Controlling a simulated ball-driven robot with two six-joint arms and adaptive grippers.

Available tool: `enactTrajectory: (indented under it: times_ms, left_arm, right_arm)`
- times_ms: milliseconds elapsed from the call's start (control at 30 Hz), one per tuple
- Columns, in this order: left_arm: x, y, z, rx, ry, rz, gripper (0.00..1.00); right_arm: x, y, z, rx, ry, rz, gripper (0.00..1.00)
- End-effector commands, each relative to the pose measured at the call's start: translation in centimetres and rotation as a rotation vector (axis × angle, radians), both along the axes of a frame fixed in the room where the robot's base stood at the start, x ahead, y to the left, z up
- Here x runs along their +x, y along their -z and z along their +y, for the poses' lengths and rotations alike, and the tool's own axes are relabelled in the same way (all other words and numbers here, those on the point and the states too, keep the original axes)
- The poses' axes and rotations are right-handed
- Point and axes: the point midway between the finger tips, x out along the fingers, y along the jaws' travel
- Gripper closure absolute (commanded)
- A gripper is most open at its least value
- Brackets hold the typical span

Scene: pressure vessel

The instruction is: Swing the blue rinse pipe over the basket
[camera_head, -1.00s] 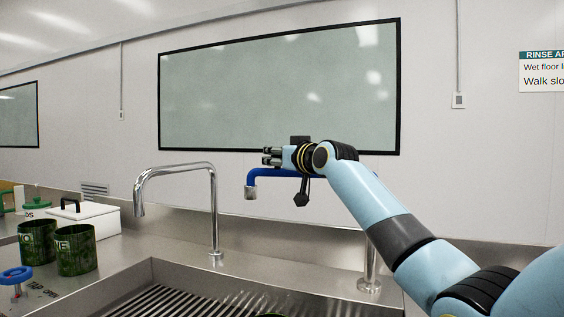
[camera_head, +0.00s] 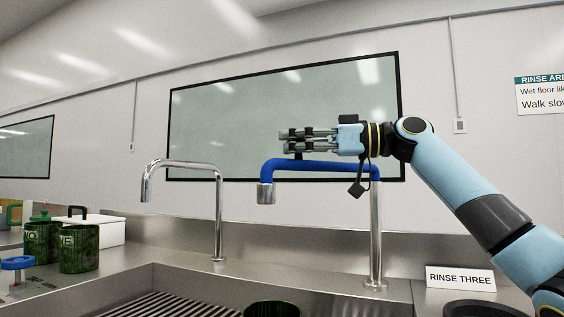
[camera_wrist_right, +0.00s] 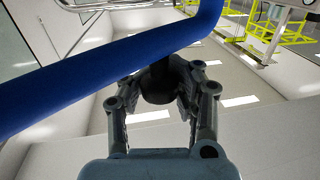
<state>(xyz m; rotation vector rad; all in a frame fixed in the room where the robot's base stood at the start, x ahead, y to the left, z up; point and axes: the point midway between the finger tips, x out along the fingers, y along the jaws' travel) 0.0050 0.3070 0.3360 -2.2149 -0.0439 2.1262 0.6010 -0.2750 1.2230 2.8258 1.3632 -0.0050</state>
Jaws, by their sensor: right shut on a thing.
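The blue rinse pipe (camera_head: 325,167) is the bent blue arm on a steel post (camera_head: 375,235) at the right of the sink. Its steel outlet (camera_head: 265,194) points down at its left end. My right gripper (camera_head: 290,141) reaches in from the right, just above the pipe. It is shut on a short dark knob (camera_wrist_right: 158,82) beside the pipe, which also crosses the right wrist view (camera_wrist_right: 100,82). My left gripper is not in view. I cannot make out the basket; a dark green rounded rim (camera_head: 272,308) shows at the bottom edge, cut off.
A plain steel tap (camera_head: 218,215) stands left of the blue pipe. Green mugs (camera_head: 79,248), a white box (camera_head: 95,228) and a blue valve handle (camera_head: 17,263) are on the left counter. A "RINSE THREE" sign (camera_head: 460,278) and a dark round object (camera_head: 483,310) are at right.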

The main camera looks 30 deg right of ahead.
Motion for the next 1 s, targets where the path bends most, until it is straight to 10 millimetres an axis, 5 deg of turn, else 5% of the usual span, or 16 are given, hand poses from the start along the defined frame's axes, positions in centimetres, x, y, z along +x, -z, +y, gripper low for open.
enactTrajectory:
  times_ms: [767, 800, 1000]
  left_arm:
    - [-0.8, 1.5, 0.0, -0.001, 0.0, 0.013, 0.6]
    - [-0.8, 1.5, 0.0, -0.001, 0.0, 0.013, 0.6]
    - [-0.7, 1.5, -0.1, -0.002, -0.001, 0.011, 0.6]
  right_arm:
    - [-1.9, -0.4, -0.9, 0.002, -0.079, -0.004, 1.0]
    - [-1.9, -0.4, -0.8, 0.001, -0.08, -0.003, 0.74]
    - [-2.0, -0.3, -0.7, 0.002, -0.084, -0.002, 0.48]
